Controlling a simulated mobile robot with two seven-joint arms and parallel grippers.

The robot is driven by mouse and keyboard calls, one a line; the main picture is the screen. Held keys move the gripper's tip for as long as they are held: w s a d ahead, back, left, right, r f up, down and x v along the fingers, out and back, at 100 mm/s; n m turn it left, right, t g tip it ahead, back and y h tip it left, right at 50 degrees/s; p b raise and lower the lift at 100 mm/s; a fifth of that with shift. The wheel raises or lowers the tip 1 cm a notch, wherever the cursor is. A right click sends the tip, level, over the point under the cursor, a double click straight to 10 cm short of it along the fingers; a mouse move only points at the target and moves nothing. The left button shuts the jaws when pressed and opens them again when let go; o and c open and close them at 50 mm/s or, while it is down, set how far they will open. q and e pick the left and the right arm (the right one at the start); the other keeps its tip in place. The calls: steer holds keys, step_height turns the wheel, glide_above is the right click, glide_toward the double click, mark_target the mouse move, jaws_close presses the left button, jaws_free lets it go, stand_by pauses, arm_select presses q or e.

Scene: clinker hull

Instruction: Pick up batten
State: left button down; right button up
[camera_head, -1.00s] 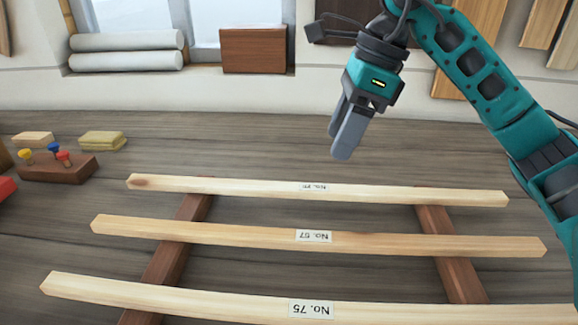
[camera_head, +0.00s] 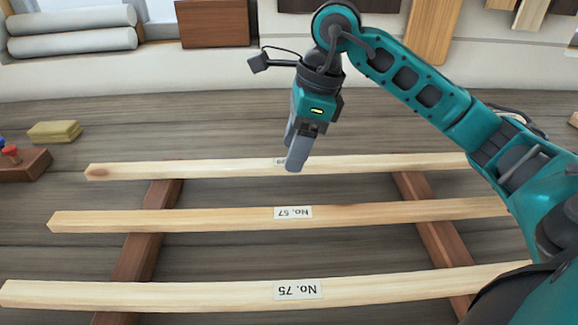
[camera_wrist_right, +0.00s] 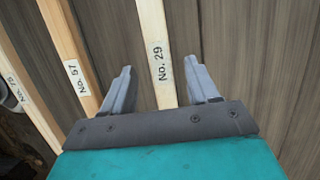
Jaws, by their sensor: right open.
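Three pale wooden battens lie side by side across two brown supports. The far batten (camera_head: 385,163) reads "No. 29" in the right wrist view (camera_wrist_right: 153,25). The middle batten (camera_head: 180,218) is labelled No. 57, and it also shows in the right wrist view (camera_wrist_right: 60,30). The near batten (camera_head: 150,295) is labelled No. 75. My right gripper (camera_head: 296,160) is open and empty above the far batten, pointing down and partly covering its label in the head view. In the right wrist view its fingers (camera_wrist_right: 162,88) stand either side of the No. 29 batten. My left gripper is not seen.
Two brown supports (camera_head: 137,258) (camera_head: 440,240) run under the battens on a grey plank surface. A yellow block (camera_head: 55,131) and a brown block with coloured pegs (camera_head: 22,168) are at the left. White rolls (camera_head: 70,30) lie at the back by the wall.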

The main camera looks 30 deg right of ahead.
steer(key=shift+x, duration=1.2)
jaws_close()
